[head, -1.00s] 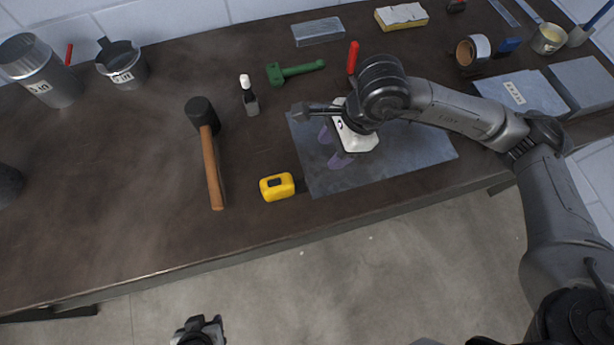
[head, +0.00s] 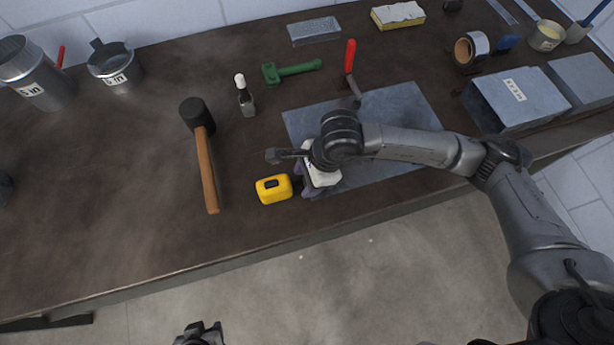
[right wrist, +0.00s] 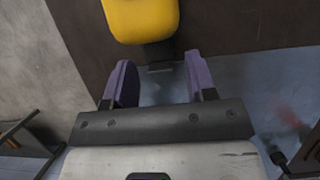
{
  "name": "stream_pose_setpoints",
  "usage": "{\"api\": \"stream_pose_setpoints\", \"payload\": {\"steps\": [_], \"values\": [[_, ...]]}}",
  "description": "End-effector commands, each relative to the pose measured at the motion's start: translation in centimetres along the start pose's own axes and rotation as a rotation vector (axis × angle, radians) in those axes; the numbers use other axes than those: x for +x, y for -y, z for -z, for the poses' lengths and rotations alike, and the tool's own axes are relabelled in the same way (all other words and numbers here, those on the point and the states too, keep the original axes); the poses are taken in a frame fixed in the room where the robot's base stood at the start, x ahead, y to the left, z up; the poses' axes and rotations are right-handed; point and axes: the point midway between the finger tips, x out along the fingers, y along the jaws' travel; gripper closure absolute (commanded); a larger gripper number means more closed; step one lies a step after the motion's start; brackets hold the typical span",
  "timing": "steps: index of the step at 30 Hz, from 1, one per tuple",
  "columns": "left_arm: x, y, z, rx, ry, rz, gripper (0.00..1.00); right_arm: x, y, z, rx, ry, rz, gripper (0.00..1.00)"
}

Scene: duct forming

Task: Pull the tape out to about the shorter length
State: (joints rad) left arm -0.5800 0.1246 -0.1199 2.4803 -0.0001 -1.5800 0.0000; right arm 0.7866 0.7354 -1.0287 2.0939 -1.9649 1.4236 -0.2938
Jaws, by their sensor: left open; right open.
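The yellow tape measure (head: 273,188) lies near the front edge of the bench, just left of the grey sheet. My right gripper (head: 304,190) is open beside its right side, over the sheet's left edge. In the right wrist view the yellow case (right wrist: 140,16) is at the top, and a dark strip with a small end tab (right wrist: 160,66) comes from it toward the gap between the purple fingers. The open right gripper (right wrist: 161,84) is not closed on it. My left gripper (head: 200,334) is open and empty at the bottom edge, over the floor, away from the bench.
A grey metal sheet (head: 400,110) lies under my right arm. A wooden-handled mallet (head: 207,170) lies left of the tape measure. A small bottle (head: 246,98), green tool (head: 290,70) and red-handled tool (head: 350,62) lie behind. The bench's left front is clear.

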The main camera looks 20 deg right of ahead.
Motion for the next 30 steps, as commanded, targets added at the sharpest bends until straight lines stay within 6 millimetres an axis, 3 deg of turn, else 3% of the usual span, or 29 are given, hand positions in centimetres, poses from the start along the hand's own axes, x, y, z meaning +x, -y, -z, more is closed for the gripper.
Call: {"api": "stream_pose_setpoints", "payload": {"steps": [7, 23, 30], "values": [[0.00, 0.08, -0.02, 0.003, 0.000, 0.002, 0.57, 0.05, 0.00, 0.00, 0.000, 0.000, 0.000, 0.49], [0.00, -0.31, 0.07, -0.010, -0.001, -0.008, 0.57, 0.02, 0.01, 0.01, 0.001, 0.000, 0.000, 0.99], [0.00, -0.30, 0.07, -0.010, -0.001, -0.008, 0.57, 0.01, 0.01, 0.01, 0.000, 0.000, 0.000, 1.00]]}}
